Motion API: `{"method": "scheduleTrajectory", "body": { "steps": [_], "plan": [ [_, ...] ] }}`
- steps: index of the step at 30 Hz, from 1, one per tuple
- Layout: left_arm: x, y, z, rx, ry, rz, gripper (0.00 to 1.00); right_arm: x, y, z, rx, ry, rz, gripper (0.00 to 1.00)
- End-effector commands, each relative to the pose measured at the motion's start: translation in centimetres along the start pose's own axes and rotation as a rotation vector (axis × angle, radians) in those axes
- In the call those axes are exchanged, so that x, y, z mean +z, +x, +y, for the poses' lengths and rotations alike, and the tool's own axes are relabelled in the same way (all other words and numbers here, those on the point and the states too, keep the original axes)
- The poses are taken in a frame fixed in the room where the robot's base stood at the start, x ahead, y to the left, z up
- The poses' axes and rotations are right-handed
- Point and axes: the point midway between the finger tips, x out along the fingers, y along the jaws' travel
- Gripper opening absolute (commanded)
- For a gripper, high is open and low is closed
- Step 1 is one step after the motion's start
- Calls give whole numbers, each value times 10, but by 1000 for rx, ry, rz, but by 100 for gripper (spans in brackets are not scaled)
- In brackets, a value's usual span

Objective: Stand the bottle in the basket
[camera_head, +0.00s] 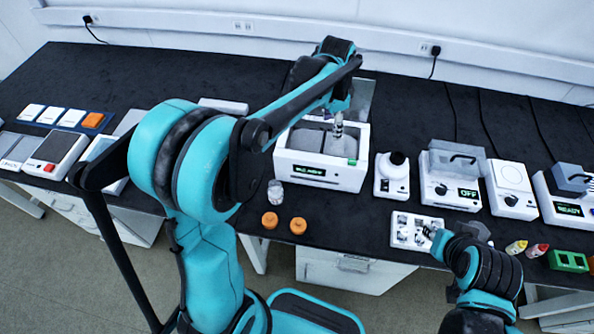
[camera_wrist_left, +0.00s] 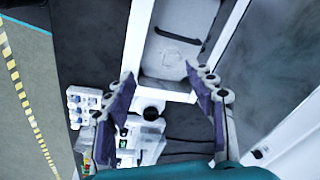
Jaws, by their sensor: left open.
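A small clear bottle (camera_head: 275,192) stands on the black bench, left of the front of a white box-shaped instrument (camera_head: 319,175). The instrument's top is open, with grey surfaces inside. In the left wrist view its inside shows a grey panel (camera_wrist_left: 165,62) with a black handle; I cannot tell whether this is the basket. My left gripper (camera_head: 338,127) is over the instrument's opening, open and empty; its spread fingers also show in the left wrist view (camera_wrist_left: 160,76). My right gripper (camera_head: 436,240) is low at the bench's front edge; its jaws are unclear.
Two orange caps (camera_head: 284,223) lie in front of the bottle. A small white tray (camera_head: 408,231) is beside my right gripper. Right of the instrument stand several white devices (camera_head: 455,184). Flat devices (camera_head: 55,152) are at the left.

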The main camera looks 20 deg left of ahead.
Motion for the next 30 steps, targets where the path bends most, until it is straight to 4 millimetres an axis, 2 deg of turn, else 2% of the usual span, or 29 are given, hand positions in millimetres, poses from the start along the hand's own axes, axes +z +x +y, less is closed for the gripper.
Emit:
{"method": "scheduleTrajectory", "body": {
  "steps": [1,3,7,12,16,22,30],
  "plan": [
    [15,-16,12,-25,-62,23,55,0,0,0,0,0,0,31],
    [32,-33,27,-59,-154,60,55,0,0,0,0,0,0,31],
    [66,-56,57,-114,-324,135,55,0,0,0,0,0,0,31],
    [111,-66,99,-169,-544,246,55,0,0,0,0,0,0,31],
    [140,-60,126,-195,-691,329,55,0,0,0,0,0,0,31],
    [163,-48,149,-211,-827,414,55,0,0,0,0,0,0,31],
    [167,-45,153,-213,-858,433,55,0,0,0,0,0,0,31]
  ]
}}
